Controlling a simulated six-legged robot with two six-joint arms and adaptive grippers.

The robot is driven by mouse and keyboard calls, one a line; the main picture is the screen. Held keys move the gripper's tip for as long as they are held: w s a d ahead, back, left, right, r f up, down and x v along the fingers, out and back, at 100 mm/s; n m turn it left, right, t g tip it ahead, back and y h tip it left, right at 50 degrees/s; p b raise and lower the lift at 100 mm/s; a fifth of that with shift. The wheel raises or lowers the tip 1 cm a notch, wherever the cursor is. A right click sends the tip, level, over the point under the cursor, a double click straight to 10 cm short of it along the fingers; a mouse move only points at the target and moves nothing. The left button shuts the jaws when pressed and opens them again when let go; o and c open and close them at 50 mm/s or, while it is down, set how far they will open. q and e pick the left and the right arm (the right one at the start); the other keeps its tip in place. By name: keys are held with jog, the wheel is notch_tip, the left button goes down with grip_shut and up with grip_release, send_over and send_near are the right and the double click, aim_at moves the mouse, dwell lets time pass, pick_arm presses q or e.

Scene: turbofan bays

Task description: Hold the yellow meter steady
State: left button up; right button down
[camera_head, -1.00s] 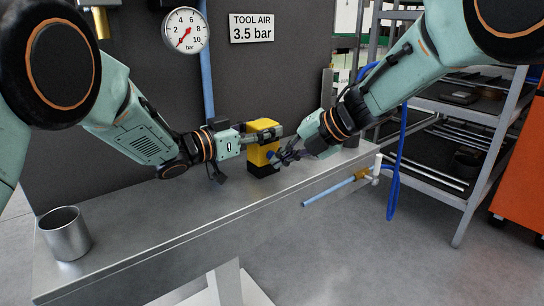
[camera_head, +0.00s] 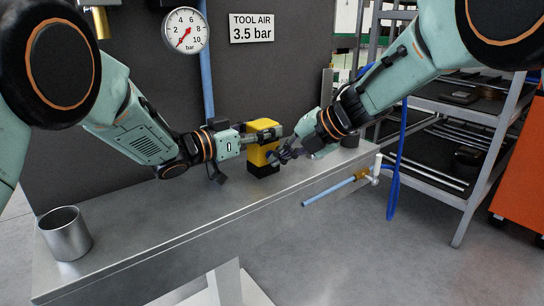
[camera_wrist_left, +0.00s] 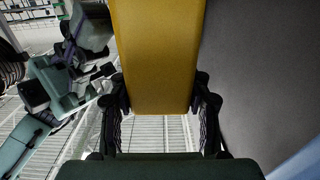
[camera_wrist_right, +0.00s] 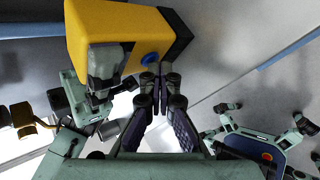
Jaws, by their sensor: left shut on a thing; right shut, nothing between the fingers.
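The yellow meter (camera_head: 258,156) with a black base stands upright on the grey bench. My left gripper (camera_head: 268,137) is shut on it from the left, and in the left wrist view its two fingers flank the yellow body (camera_wrist_left: 157,55). In the right wrist view the meter (camera_wrist_right: 120,22) shows a round blue button (camera_wrist_right: 150,59) on its near face. My right gripper (camera_head: 273,157) is shut and empty, close in front of the meter. In the right wrist view its closed fingertips (camera_wrist_right: 161,75) lie just beside the button. I cannot tell whether they touch.
A metal cup (camera_head: 66,236) stands at the bench's left end. A gauge (camera_head: 186,31) and a tool air sign (camera_head: 251,28) are on the dark panel behind. A blue hose (camera_head: 397,170) and a valve (camera_head: 362,174) are at the right. The bench (camera_head: 190,205) front is clear.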

dwell(0.4)
jog(key=shift+s+d, duration=0.5)
jog(key=shift+s, duration=0.2)
jog(key=s+d, duration=0.1)
jog(key=s, duration=0.1)
jog(key=s+d, duration=0.2)
dwell(0.4)
dwell(0.5)
pick_arm(q)
jog(key=o, duration=1.4)
jog(key=shift+c, duration=0.2)
